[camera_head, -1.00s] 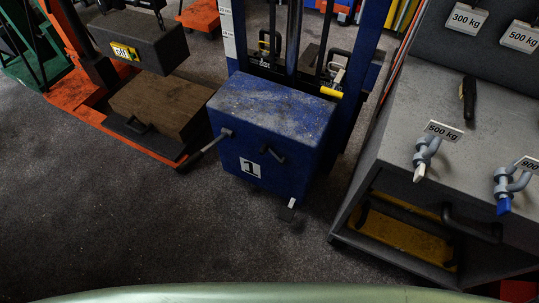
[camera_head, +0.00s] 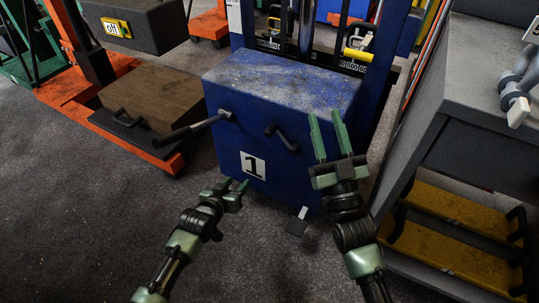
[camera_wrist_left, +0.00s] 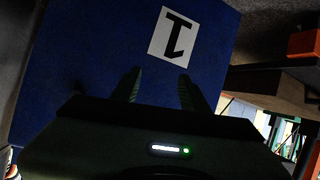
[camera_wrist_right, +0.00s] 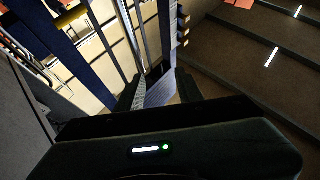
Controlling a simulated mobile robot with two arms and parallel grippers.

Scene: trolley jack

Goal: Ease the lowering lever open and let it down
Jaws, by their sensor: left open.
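The blue jack (camera_head: 285,90) with a "1" label (camera_head: 253,165) stands ahead of my grippers. A short black lever (camera_head: 281,137) sticks out of its front face. A longer grey bar with a dark grip (camera_head: 192,129) reaches out to the left. I cannot tell for sure which is the lowering lever. My left gripper (camera_head: 238,185) is open and empty, low in front of the label; the label also shows in the left wrist view (camera_wrist_left: 174,36). My right gripper (camera_head: 326,122) is open and empty by the jack's right front edge, right of the short lever.
A small pedal (camera_head: 298,222) is at the jack's foot. A grey cabinet (camera_head: 470,90) with yellow shelves closes off the right. The floor (camera_head: 90,210) at front left is clear.

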